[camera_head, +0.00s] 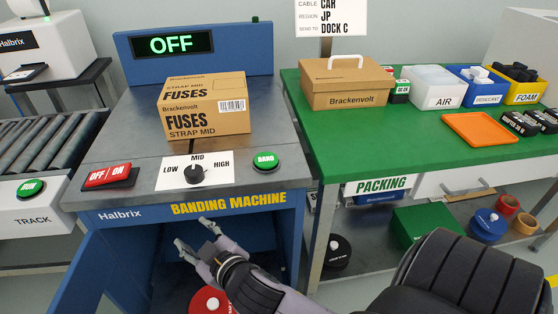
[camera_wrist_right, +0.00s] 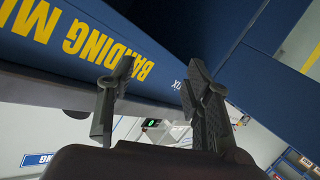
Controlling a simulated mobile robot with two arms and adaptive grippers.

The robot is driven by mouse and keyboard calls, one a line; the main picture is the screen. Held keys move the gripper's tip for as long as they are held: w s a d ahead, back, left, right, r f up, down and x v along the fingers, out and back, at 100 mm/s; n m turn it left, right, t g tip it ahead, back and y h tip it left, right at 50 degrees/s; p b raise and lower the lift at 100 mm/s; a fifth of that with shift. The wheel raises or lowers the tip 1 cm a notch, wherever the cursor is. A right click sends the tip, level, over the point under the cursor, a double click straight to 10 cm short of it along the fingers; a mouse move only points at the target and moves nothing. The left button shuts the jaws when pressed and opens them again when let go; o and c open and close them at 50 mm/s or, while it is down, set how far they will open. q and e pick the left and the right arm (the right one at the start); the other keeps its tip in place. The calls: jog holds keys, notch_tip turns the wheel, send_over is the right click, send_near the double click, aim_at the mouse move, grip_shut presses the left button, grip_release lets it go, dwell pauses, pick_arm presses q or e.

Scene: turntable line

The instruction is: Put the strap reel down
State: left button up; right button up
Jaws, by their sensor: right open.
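A red reel (camera_head: 203,301) with a pale hub sits low in the open cabinet of the banding machine (camera_head: 112,214). My right forearm and the bottom frame edge hide part of it. My right gripper (camera_head: 194,232) is open and empty at the cabinet opening, above the red reel and apart from it. Its spread fingers (camera_wrist_right: 158,66) also show in the right wrist view with nothing between them. A black reel (camera_head: 337,254) and a blue reel (camera_head: 484,224) are on the lower level under the packing table. My left gripper is not in view.
The cabinet door (camera_head: 80,278) stands open on the left. A Fuses carton (camera_head: 207,122) is on the machine top, and the display (camera_head: 174,44) reads OFF. The green packing table (camera_head: 400,130) holds a Brackenvolt box (camera_head: 345,85), bins and an orange tray (camera_head: 479,128).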

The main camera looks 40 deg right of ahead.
jog(key=s+d+f+m+g, duration=0.1)
jog(key=s+f+g, duration=0.4)
jog(key=s, duration=0.5)
jog(key=s+d+f+m+g, duration=0.1)
jog(key=s+d+f+g, duration=0.2)
jog(key=s+f+g, duration=0.2)
jog(key=s+f, duration=0.3)
jog(key=s, duration=0.3)
jog(key=shift+d+f+m+g, duration=0.25)
jog(key=shift+f+m+g, duration=0.05)
jog(key=shift+f+g, duration=0.1)
